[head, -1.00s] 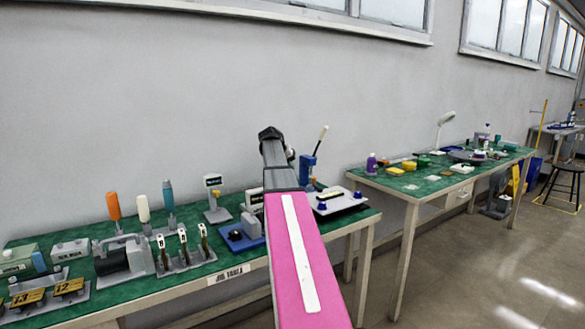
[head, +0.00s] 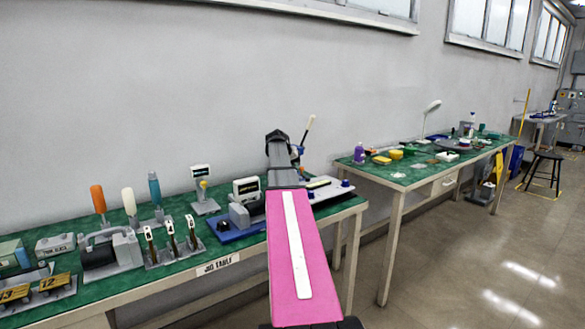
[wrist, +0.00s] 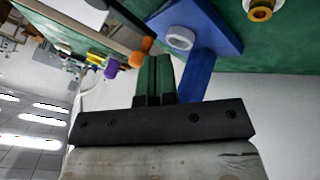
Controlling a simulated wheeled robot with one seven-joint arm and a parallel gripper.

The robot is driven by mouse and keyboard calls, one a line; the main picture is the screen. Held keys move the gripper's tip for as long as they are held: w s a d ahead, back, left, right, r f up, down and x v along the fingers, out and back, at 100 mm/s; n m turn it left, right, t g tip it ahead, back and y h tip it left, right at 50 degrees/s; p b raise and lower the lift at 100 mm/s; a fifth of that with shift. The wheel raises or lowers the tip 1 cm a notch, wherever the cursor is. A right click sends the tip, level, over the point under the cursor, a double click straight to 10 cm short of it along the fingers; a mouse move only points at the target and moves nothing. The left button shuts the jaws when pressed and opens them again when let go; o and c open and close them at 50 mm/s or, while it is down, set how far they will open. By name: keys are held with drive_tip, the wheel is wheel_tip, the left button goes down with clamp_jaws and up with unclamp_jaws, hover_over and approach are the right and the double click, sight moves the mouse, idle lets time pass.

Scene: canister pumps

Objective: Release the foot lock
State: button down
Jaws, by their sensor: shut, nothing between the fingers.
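I cannot pick out a foot lock for certain in either view. In the wrist view my gripper (wrist: 160,72) has its two dark green fingers together, with nothing held. A blue post (wrist: 197,72) with a blue plate and a white ring (wrist: 180,38) stands just right of the fingers; whether they touch is unclear. An orange rounded thing (wrist: 141,52) shows beyond the fingertips. In the head view my pink arm reaches over the right end of the jig table and hides my gripper. A white-tipped lever (head: 310,123) rises just right of the arm's end.
The green-topped jig table (head: 178,277) holds handled tools, a row of small levers (head: 172,238) and a blue-based fixture (head: 230,230). A second green table (head: 405,178) with small items stands to the right. Floor (head: 480,260) is clear at the right front.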

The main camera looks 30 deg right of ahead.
drive_tip(key=shift+w+d+m+g, duration=0.25)
drive_tip(key=shift+d+m+g, duration=0.2)
drive_tip(key=shift+m, duration=0.25)
drive_tip(key=shift+d, duration=0.5)
drive_tip(key=shift+a, duration=0.15)
